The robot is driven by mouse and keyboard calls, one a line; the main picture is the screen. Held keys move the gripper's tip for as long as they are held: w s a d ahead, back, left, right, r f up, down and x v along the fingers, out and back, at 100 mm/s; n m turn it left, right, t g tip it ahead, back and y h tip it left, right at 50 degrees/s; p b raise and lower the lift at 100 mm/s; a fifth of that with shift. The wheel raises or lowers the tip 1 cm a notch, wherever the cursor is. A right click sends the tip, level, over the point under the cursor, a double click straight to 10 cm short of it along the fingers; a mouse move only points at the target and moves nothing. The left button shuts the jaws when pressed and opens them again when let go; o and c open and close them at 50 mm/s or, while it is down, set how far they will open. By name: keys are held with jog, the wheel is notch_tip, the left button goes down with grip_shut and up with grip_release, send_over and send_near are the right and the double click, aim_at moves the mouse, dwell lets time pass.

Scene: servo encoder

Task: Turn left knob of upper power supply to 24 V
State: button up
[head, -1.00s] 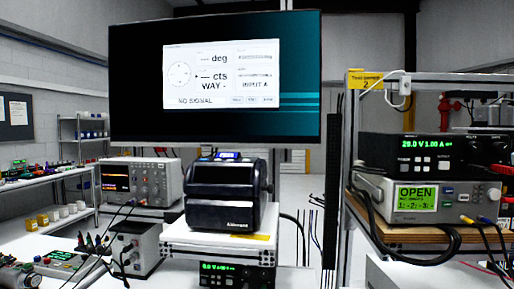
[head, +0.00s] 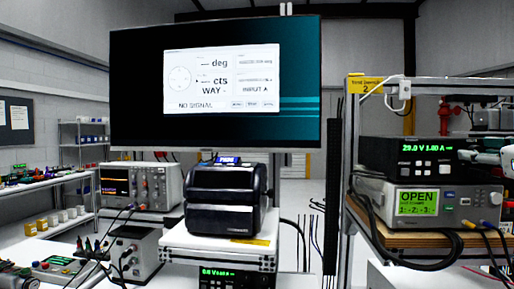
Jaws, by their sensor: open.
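The upper power supply (head: 400,157) is a black box on the right-hand bench shelf, stacked on a grey instrument. Its green display (head: 427,148) seems to read 29.0 V and 1.00 A, in small blurred digits. A row of small buttons lies under the display. The right end of its front, where the knobs showed earlier, is largely covered by a pale rounded part at the right picture edge, which looks like my arm. The left knob cannot be made out. My gripper's fingers cannot be seen in the head view.
The grey instrument (head: 470,197) below shows OPEN on a green screen, with leads plugged in at its right. A shelf post (head: 350,170) stands left of the stack. A large monitor (head: 215,130) reads NO SIGNAL. A black printer-like device (head: 222,200) and another supply (head: 235,278) stand at centre.

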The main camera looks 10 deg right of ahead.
grip_shut()
jog(key=shift+b, duration=0.3)
jog(key=n+b, duration=0.2)
jog(key=b, duration=0.1)
jog(key=shift+w+f+n, duration=0.1)
jog(key=shift+f+n, duration=0.1)
jog(key=shift+n, duration=0.1)
jog(key=n+b, duration=0.2)
jog(key=b, duration=0.1)
jog(key=shift+n+b, duration=0.3)
jog(key=shift+b, duration=0.05)
jog(key=n+b, duration=0.4)
jog(key=b, duration=0.1)
jog(key=shift+r+n, duration=0.15)
jog(key=shift+n, duration=0.15)
